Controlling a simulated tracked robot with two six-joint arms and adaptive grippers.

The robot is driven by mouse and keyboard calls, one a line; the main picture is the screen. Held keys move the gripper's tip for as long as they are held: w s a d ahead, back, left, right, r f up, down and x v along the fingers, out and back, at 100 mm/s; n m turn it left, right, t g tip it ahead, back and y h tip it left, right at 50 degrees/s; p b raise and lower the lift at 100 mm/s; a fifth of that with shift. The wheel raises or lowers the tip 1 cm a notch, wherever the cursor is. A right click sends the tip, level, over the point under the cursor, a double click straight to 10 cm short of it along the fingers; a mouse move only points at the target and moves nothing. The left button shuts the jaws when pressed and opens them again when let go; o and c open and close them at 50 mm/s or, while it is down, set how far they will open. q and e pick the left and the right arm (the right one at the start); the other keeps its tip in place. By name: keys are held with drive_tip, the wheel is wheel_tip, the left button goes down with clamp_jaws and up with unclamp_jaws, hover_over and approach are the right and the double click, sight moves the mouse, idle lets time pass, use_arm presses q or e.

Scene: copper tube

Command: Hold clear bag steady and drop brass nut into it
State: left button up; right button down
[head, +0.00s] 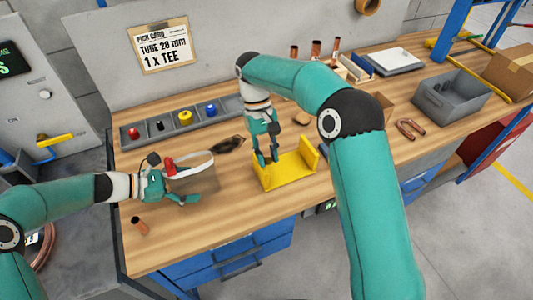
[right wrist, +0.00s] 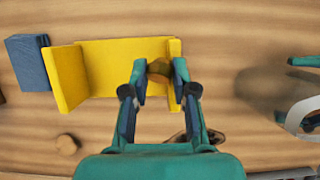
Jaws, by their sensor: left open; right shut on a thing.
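The clear bag (head: 203,180) stands on the bench at left, see-through with a pale rim; it also shows at the right of the right wrist view (right wrist: 262,88). My left gripper (head: 184,184) is open at the bag's left side, fingers close to it; I cannot tell whether they touch. My right gripper (head: 267,160) points down over the yellow holder (head: 290,174), to the right of the bag. In the right wrist view, its fingers are shut on the brass nut (right wrist: 159,70), a small brownish-gold piece. The nut is hidden in the head view.
A grey tray (head: 135,136) with coloured parts lies behind the bag. A dark crumpled thing (head: 229,145) lies between bag and holder. A copper piece (head: 140,226) stands front left. A grey bin (head: 451,97) and copper bend (head: 411,129) are at right. Front bench is mostly clear.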

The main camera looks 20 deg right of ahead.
use_arm(q)
drive_tip(key=shift+d, duration=0.15)
drive_tip(key=c, duration=0.8)
drive_tip(key=shift+f, duration=0.1)
use_arm(e)
drive_tip(key=w+a+r+m+t+y, duration=0.2)
drive_tip(key=a+r+m, duration=0.6)
drive_tip(key=m, duration=0.1)
drive_tip(key=w+a+r+m+t+y, duration=0.2)
drive_tip(key=a+r+m+y, duration=0.1)
drive_tip(key=a+r+m, duration=0.55)
wheel_tip(320, 180, down, 7)
drive_tip(key=shift+s+r+h, duration=0.15)
drive_tip(key=shift+h, duration=0.15)
drive_tip(key=shift+m, duration=0.25)
drive_tip(key=c, duration=0.8)
unclamp_jaws()
drive_tip(key=shift+c, duration=0.2)
